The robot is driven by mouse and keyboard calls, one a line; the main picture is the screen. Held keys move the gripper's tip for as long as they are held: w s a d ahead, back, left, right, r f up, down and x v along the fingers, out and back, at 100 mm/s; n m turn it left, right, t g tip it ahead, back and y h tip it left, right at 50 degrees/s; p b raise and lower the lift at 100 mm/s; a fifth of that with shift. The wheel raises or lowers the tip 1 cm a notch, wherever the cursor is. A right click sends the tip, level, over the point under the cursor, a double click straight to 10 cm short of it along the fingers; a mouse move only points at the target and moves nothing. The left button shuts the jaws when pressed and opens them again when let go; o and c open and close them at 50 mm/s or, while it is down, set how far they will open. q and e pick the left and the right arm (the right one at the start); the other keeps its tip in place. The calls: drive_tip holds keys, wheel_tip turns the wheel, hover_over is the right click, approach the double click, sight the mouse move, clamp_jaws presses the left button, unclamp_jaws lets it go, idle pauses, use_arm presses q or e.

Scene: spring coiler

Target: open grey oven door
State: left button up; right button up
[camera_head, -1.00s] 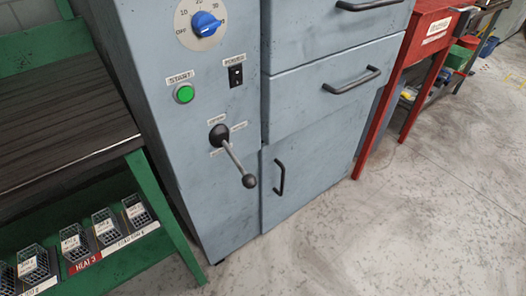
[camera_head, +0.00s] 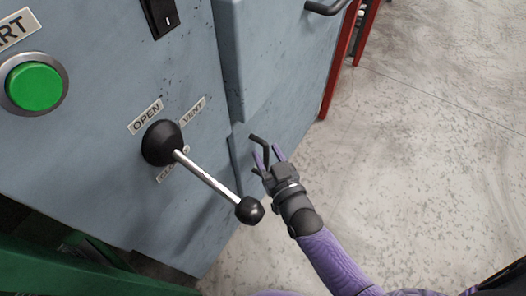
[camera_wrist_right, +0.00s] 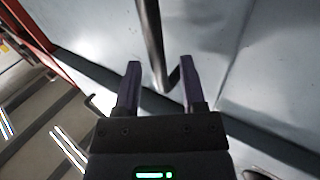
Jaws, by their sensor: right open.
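The blue-grey lower door (camera_head: 292,126) of the cabinet is shut. Its black bar handle (camera_head: 257,141) stands out near the door's left edge. My right gripper (camera_head: 268,153) is open at this handle, with its purple fingers near the handle's lower part. In the right wrist view, the dark handle (camera_wrist_right: 151,35) runs down from the top, and its bent end shows between the tips of my right gripper (camera_wrist_right: 161,68). I cannot tell whether the fingers touch it. My left gripper is not in view.
A lever with a black ball knob (camera_head: 249,210) sticks out left of my right gripper, close to it. A green start button (camera_head: 34,86) and a black switch (camera_head: 160,14) are on the panel. A red stand (camera_head: 340,70) is behind. The concrete floor at right is clear.

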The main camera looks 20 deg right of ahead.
drive_tip(key=shift+w, duration=0.6)
clamp_jaws()
idle(0.6)
idle(0.3)
